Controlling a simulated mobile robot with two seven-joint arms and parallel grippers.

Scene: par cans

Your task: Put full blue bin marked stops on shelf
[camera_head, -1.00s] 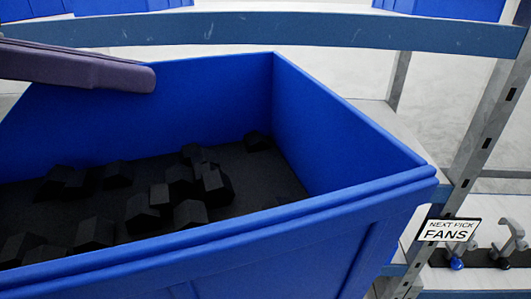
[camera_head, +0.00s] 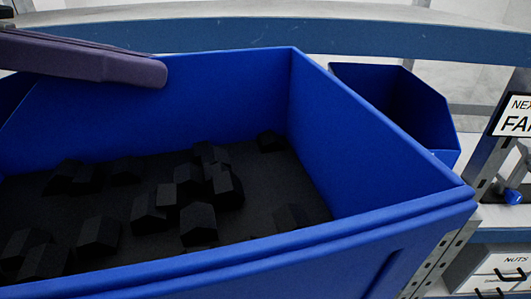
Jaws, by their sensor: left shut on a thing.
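A large open blue bin (camera_head: 380,165) fills most of the head view. Several black blocks (camera_head: 198,222) lie spread over its dark floor. No marking on the bin shows from here. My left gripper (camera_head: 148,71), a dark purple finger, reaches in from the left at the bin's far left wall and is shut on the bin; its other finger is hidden. My right gripper is not in view. The shelf rack's blue beam (camera_head: 270,38) runs across behind the bin.
A smaller blue bin (camera_head: 405,105) stands behind on the right. A metal upright (camera_head: 488,165) carries a white sign (camera_head: 512,116), cut off at the edge. Drawers (camera_head: 500,272), one labelled NUTS, are at the lower right.

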